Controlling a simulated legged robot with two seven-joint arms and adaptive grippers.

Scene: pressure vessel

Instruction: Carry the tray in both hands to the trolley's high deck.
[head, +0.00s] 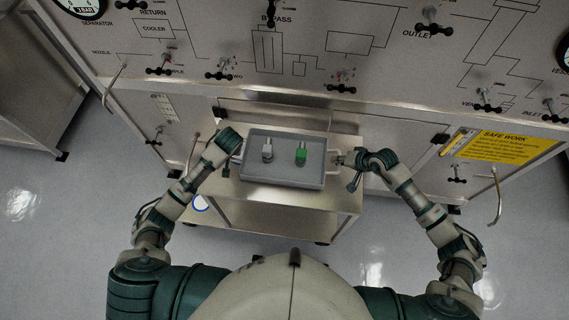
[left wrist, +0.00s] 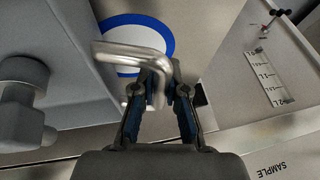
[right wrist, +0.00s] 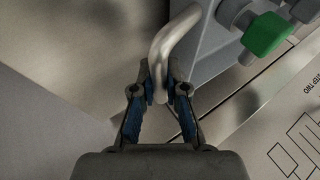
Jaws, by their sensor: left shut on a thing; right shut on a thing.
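The grey tray (head: 285,182) is in the middle of the head view, over the trolley's upper deck (head: 342,196); I cannot tell whether it touches the deck. On it stand a grey-white fitting (head: 267,152) and a green-and-white fitting (head: 301,154). My left gripper (head: 237,156) is shut on the tray's left handle, a bent metal bar (left wrist: 130,52) in the left wrist view. My right gripper (head: 339,160) is shut on the right handle (right wrist: 172,45), seen in the right wrist view. The tray looks roughly level.
The trolley's lower shelf (head: 270,217) shows below the deck. A white disc with a blue ring (head: 200,203) is at its left. The panel wall (head: 290,100) with valves stands close behind. Hooked bars (head: 495,200) stick out at right and left. Open floor lies on both sides.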

